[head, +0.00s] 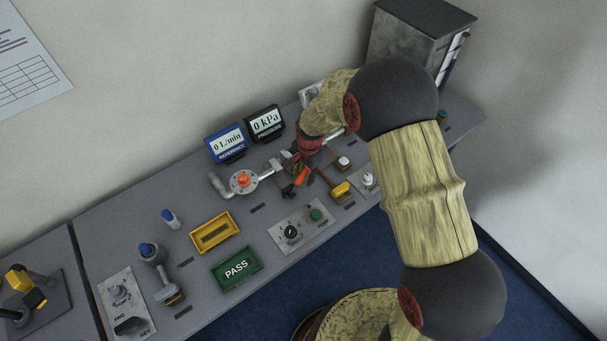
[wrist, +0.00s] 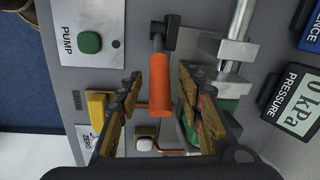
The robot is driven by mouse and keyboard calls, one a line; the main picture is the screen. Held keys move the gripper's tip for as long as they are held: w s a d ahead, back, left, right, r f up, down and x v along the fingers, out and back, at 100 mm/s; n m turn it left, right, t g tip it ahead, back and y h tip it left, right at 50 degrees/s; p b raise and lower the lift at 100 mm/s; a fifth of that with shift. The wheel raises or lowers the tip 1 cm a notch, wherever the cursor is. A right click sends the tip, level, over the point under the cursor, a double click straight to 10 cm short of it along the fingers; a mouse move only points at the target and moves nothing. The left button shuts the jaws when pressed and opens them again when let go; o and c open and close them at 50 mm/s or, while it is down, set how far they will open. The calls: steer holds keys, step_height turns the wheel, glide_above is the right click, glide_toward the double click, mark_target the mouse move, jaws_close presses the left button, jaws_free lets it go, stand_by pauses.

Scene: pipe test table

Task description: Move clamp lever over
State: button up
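The clamp lever has an orange grip (wrist: 160,86) and a black end (wrist: 166,34). In the wrist view its grip lies between the two spread fingers of my gripper (wrist: 160,78), with visible gaps on both sides. The orange grip also shows in the head view (head: 302,177), just below my gripper (head: 294,160). My gripper is open. The head view hides most of the fingers and the clamp's base behind my wrist. A metal pipe with a square block (wrist: 237,50) runs beside the lever in the wrist view.
The pump panel with a green button (wrist: 89,42) lies left of the lever in the wrist view. A yellow-handled part (head: 341,189) is close by. A green PASS tray (head: 237,268) and yellow tray (head: 214,233) are farther left.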

steer(key=c, duration=0.3)
jaws_close()
stand_by(0.7)
